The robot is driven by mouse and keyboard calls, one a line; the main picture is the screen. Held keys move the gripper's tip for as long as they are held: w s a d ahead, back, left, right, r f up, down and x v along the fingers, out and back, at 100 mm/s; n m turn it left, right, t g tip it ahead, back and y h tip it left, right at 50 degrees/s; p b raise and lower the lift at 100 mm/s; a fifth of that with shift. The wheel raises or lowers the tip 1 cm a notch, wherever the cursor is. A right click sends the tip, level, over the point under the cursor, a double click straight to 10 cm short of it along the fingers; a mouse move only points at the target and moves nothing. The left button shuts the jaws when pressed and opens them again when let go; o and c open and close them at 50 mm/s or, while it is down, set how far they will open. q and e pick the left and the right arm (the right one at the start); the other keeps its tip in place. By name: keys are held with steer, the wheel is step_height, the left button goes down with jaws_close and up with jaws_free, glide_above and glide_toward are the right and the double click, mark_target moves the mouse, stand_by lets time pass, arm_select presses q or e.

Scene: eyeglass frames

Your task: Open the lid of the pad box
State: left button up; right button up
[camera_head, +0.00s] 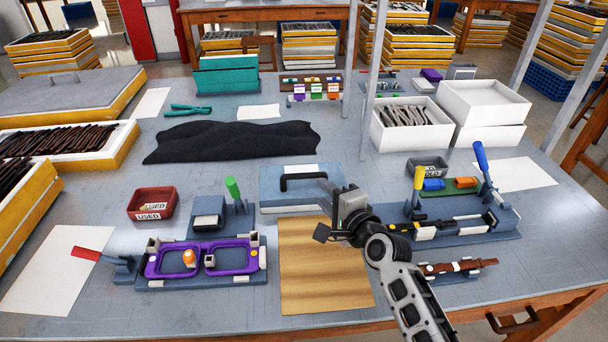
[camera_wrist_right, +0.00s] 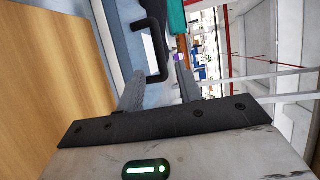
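The pad box (camera_head: 270,199) is a low blue-grey box near the middle of the table, with its lid lying flat on top. A black bar handle (camera_head: 298,177) stands on the lid; the handle also shows in the right wrist view (camera_wrist_right: 155,40). My right gripper (camera_head: 329,188) is at the right side of the box, pointing toward the handle. In the wrist view its two fingers (camera_wrist_right: 161,66) are apart with nothing clamped, and the handle lies just beyond the fingertips. Whether they touch it I cannot tell. My left gripper is out of view.
A wooden board (camera_head: 320,270) lies in front of the box. A purple eyeglass frame (camera_head: 205,258) sits in a fixture at left, and a tool fixture (camera_head: 455,222) stands at right. A black cloth (camera_head: 230,140) lies behind. A red bin (camera_head: 152,203) is at left.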

mark_target(306, 177)
steer(key=b+x, duration=0.2)
steer(key=x, duration=0.8)
steer(key=shift+w+f, duration=0.1)
steer(key=shift+w, duration=0.05)
jaws_close()
